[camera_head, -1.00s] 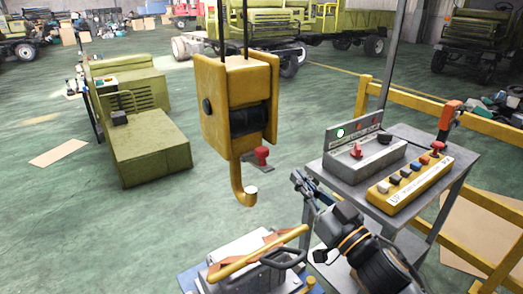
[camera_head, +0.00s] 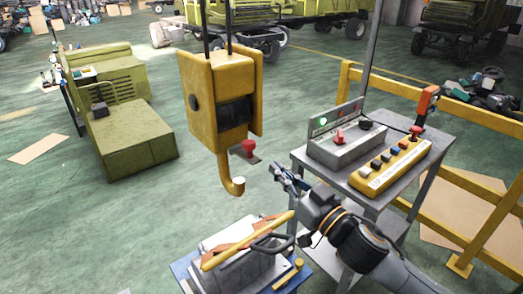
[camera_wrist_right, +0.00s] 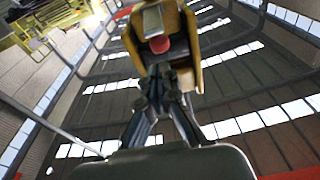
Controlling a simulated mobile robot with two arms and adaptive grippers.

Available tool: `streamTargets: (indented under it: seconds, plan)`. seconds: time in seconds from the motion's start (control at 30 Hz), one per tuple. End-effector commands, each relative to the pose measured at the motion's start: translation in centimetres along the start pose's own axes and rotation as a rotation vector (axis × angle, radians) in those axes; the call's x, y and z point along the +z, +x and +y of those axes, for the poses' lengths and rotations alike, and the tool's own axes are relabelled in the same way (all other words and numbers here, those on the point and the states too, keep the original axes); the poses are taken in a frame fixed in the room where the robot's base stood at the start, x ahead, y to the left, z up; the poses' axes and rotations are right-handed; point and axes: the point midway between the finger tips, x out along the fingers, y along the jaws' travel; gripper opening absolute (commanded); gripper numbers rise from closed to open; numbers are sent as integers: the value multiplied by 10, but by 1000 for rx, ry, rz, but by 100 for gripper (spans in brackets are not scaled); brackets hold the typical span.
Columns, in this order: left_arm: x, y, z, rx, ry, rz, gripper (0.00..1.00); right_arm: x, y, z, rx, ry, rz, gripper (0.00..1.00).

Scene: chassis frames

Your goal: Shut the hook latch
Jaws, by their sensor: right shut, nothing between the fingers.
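A yellow hook block (camera_head: 215,105) hangs from two dark lines in the head view, with a yellow hook (camera_head: 228,175) curving below it. A red knob on a grey plate (camera_head: 249,148) shows beside the hook, under the block's right side. In the right wrist view the yellow block (camera_wrist_right: 187,45) is ahead of the fingertips, with a red round end (camera_wrist_right: 160,45) under a grey part. My right gripper (camera_head: 275,170) is shut and empty, to the right of the hook and apart from it. It also shows in the right wrist view (camera_wrist_right: 163,75). My left gripper is out of view.
A grey cart (camera_head: 298,157) carries a control box (camera_head: 345,145) and a yellow button pendant (camera_head: 395,165), to the right. Below the hook is a grey load with a yellow bar (camera_head: 248,240) and a black handle. A yellow railing (camera_head: 480,190) stands at right. Open floor lies left.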

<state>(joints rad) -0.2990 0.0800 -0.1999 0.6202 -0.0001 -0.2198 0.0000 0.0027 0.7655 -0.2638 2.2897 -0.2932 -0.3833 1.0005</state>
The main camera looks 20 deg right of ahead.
Motion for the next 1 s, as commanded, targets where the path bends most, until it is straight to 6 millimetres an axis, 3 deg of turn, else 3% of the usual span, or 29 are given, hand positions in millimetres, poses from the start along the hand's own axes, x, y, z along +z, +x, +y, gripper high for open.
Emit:
streamTargets:
  seconds: [0.2, 0.4, 1.0]
  plan:
    - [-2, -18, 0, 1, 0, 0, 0, -5, 39, 0, 0, 0, 2, 0]
    - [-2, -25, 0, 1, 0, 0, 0, -2, 61, 0, 0, 0, 1, 0]
    - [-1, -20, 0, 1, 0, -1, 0, 3, 66, -1, -1, 1, 8, 0]
